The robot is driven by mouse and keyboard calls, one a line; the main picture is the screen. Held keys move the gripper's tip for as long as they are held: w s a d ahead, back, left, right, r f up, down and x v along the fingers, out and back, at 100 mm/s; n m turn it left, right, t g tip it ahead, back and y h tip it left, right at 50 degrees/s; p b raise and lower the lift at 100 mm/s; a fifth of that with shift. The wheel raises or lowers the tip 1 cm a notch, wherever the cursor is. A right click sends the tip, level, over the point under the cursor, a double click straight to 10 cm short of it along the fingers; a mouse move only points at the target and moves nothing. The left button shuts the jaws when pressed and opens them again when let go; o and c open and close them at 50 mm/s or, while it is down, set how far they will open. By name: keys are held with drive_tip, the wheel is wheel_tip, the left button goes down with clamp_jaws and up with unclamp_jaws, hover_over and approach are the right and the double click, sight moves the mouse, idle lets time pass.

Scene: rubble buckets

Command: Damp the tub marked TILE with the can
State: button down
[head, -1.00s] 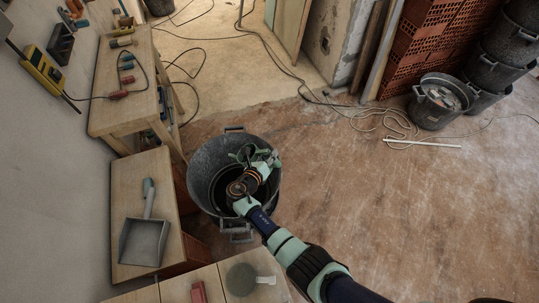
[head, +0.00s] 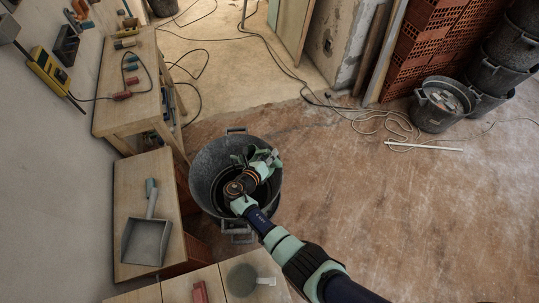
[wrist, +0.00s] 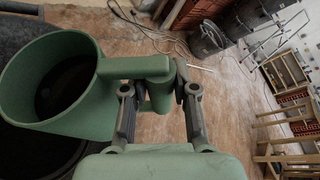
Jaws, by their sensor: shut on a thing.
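A dark grey tub (head: 203,174) with metal handles stands on the floor at the middle of the head view. Any marking on it cannot be read. My gripper (wrist: 157,90) is shut on the handle of a green can (wrist: 92,100), which fills the left of the wrist view with its dark round opening showing. In the head view, my gripper (head: 262,160) and the can (head: 243,156) are over the tub's mouth. The arm hides part of the tub's inside. No water stream can be made out.
A dustpan (head: 146,241) lies on a wooden surface at left, below a workbench (head: 128,117) with tools. Another tub (head: 433,117) holding rubble stands at right beside stacked tubs (head: 493,70) and red bricks (head: 425,50). Cables (head: 360,114) lie on the floor. The floor at lower right is clear.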

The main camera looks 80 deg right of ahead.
sight(274, 165)
drive_tip(key=f+m+t+b, duration=0.1)
drive_tip(key=f, duration=0.2)
drive_tip(key=s+f+m+t+b, duration=0.1)
drive_tip(key=f+b, duration=0.1)
drive_tip(key=f, duration=0.1)
drive_tip(key=s+f+m+b, duration=0.1)
drive_tip(key=f+m+b, duration=0.1)
drive_tip(key=f, duration=0.1)
drive_tip(key=shift+s+a+t, duration=0.1)
drive_tip(key=shift+t, duration=0.3)
drive_tip(key=shift+f+m+t, duration=0.2)
drive_tip(key=shift+m+t, duration=0.1)
drive_tip(key=shift+m, duration=0.1)
wheel_tip(274, 165, up, 5)
drive_tip(key=p, duration=0.5)
drive_tip(key=shift+r, duration=0.15)
